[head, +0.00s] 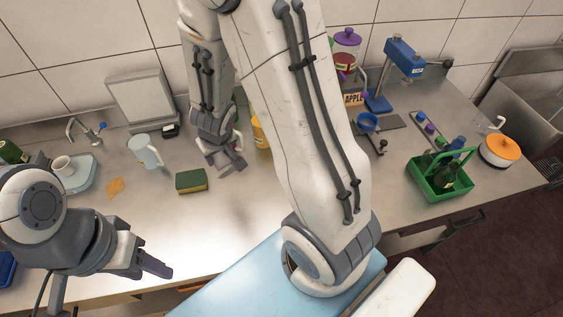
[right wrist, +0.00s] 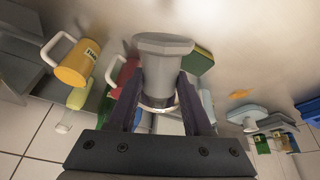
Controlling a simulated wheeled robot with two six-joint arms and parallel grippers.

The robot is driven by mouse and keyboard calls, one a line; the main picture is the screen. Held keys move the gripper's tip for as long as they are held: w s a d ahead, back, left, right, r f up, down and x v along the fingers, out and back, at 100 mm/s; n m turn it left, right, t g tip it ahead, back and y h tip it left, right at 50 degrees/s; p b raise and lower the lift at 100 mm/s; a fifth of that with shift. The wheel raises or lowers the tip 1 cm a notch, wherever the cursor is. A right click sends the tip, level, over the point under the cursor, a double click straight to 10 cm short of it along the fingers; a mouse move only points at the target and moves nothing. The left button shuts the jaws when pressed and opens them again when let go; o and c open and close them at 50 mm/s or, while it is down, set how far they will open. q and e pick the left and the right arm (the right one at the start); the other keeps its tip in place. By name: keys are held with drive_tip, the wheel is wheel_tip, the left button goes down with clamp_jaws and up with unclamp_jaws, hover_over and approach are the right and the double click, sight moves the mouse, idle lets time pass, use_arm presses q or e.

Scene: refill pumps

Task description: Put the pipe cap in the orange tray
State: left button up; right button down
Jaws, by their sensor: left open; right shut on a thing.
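My right gripper (head: 232,163) is over the counter near its back, right of the green and yellow sponge. In the right wrist view it is shut on a grey pipe cap (right wrist: 163,62) with a wide faceted end, which sticks out beyond the fingertips. In the head view the cap is hard to tell from the grey fingers. My left gripper (head: 150,263) is open and empty at the front left, above the counter's front edge. I cannot make out an orange tray in either view; my large white arm hides the middle of the counter.
A sponge (head: 191,181), a white jug (head: 146,152) and a small orange patch (head: 115,187) lie left of my right gripper. A green bottle carrier (head: 446,184) and an orange-lidded pot (head: 500,150) stand at the right. The front left counter is clear.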

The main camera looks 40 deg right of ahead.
drive_tip(key=w+d+f+m+h, duration=0.1)
drive_tip(key=w+d+f+m, duration=0.1)
drive_tip(key=w+d+m, duration=0.15)
drive_tip(key=m+b, duration=0.1)
drive_tip(key=b, duration=0.3)
hover_over(232, 178)
wheel_tip(232, 178, down, 6)
drive_tip(key=shift+g+h, duration=0.3)
drive_tip(key=shift+g, duration=0.1)
drive_tip(key=shift+w+f+b, duration=0.1)
drive_tip(key=shift+f+b, duration=1.15)
drive_tip(key=shift+f, duration=1.05)
drive_tip(key=shift+f, duration=0.1)
drive_tip(key=c, duration=0.7)
unclamp_jaws()
drive_tip(key=o, duration=0.4)
